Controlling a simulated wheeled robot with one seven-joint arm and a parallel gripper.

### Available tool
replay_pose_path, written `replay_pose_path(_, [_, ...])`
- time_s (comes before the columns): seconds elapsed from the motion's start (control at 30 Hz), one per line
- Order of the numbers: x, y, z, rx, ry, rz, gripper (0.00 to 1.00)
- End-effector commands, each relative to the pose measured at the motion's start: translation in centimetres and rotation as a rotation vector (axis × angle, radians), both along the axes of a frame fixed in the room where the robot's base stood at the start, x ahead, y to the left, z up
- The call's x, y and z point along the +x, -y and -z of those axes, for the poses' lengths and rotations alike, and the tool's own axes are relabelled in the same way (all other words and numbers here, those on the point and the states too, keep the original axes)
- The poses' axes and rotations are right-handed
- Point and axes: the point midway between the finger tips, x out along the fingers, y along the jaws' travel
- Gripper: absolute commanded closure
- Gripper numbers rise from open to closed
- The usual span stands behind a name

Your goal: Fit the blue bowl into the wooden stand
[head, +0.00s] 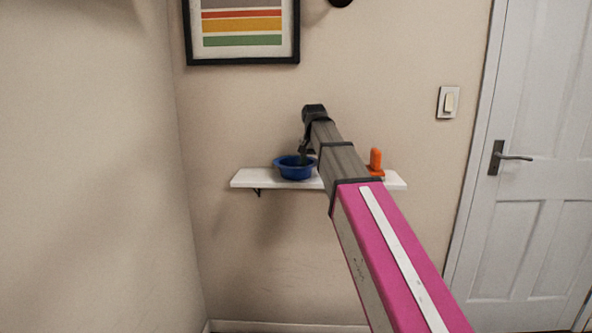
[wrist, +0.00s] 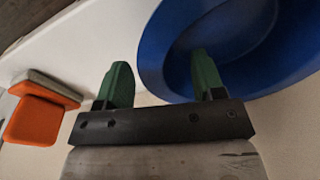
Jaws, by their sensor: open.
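The blue bowl (head: 294,168) sits upright on a white wall shelf in the head view. It fills the upper right of the wrist view (wrist: 153,45). My gripper (head: 304,154) points down at the bowl's right side. In the wrist view its green fingers (wrist: 160,62) are apart, with the bowl's near wall between them. One finger shows over the bowl's inside and the other outside it. I cannot tell whether either touches the bowl. I cannot make out the wooden stand in either view; my arm hides part of the shelf.
The white shelf (head: 245,178) is narrow, with the wall behind it. An orange object (head: 376,160) stands near its right end; it also shows in the wrist view (wrist: 36,121), beside a grey slab. A framed picture (head: 243,57) hangs above. A door (head: 535,160) is at the right.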

Motion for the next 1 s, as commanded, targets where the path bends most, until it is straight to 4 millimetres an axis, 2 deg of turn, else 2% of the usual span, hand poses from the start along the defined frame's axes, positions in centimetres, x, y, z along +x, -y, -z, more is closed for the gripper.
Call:
replay_pose_path(0.27, [0.1,0.0,0.5,0.001,0.001,0.000,0.38])
replay_pose_path(0.43, [0.1,0.0,0.4,0.000,0.001,0.000,0.93])
replay_pose_path(0.77, [0.1,0.0,0.4,0.000,0.001,0.000,0.95])
replay_pose_path(0.83, [0.1,0.0,0.1,0.000,0.001,0.000,0.96])
replay_pose_path(0.87, [0.1,0.0,0.0,0.000,0.001,0.000,1.00])
replay_pose_path(1.0, [0.2,0.0,-1.2,0.001,0.002,0.000,1.00])
